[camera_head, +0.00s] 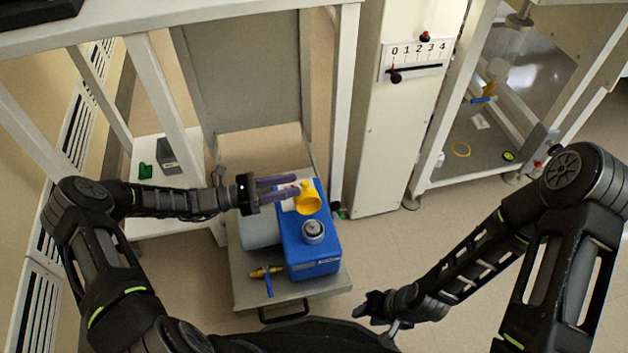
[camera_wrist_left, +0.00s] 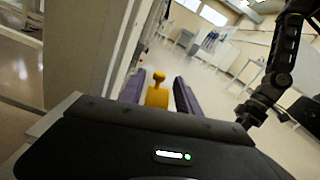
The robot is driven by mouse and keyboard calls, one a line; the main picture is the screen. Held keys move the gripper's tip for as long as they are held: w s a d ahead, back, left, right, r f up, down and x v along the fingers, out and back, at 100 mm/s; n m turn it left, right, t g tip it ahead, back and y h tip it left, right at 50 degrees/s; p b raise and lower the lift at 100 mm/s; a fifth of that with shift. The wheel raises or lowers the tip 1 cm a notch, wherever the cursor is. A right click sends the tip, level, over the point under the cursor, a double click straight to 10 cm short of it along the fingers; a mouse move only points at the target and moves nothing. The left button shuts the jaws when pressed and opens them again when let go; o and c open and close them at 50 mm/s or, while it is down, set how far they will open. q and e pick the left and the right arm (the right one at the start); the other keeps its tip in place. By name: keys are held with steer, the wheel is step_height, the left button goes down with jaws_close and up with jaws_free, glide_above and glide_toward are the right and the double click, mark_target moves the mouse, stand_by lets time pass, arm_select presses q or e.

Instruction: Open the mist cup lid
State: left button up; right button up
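The blue device (camera_head: 306,252) stands on a grey cart. On its top is a round silver and dark cup opening (camera_head: 313,231). A yellow cone-shaped part (camera_head: 308,203), which looks like the mist cup lid, is tilted up behind the opening, its wide end towards the front. My left gripper (camera_head: 296,187) reaches in from the left with its purple fingers at the lid's upper end. In the left wrist view the yellow lid (camera_wrist_left: 157,95) shows between the fingers, with gaps on both sides. My right gripper (camera_head: 373,306) is low, right of the cart, away from the device.
The cart (camera_head: 332,284) also carries a grey cylinder (camera_head: 258,232) left of the device and a brass fitting with a blue handle (camera_head: 267,273). A white column with a 0–4 scale (camera_head: 415,54) stands behind.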

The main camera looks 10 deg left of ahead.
arm_select(q)
steer(key=shift+b+x, duration=0.6)
steer(key=shift+x, duration=3.3)
steer(key=shift+c, duration=0.4)
jaws_close()
